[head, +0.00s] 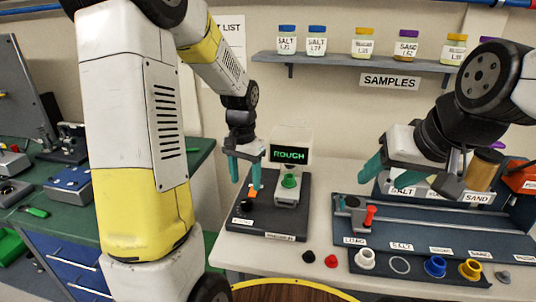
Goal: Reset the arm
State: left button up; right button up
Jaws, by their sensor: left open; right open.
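My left gripper (245,178) hangs with its teal fingers apart above the dark base plate (262,224) of a small station. An orange-topped upright piece (252,191) stands just below and between its fingertips; I cannot tell whether they touch. Beside it is a pale unit (289,189) with a green part and a display (290,155) reading "ROUGH". My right gripper (386,184) is open over the blue-grey railed bench unit (430,236), its fingers apart and seemingly empty. A red-handled piece (370,216) sits on that unit below it.
White, blue and yellow rings (437,266) stand along the front strip, with one empty ring outline. Black and red caps (331,261) lie on the table. A tan cylinder (483,170) is right of my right gripper. Sample jars (364,45) line a wall shelf (355,62). A green workbench (60,205) is left.

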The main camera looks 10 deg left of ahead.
pick_arm(q)
jog(key=s+d+r+n+t+h, duration=0.2)
jog(key=s+r+t, duration=0.4)
jog(key=s+r, duration=1)
jog(key=shift+s+d+n, duration=0.2)
jog(key=shift+s+n, duration=0.5)
jog(key=shift+s, duration=0.05)
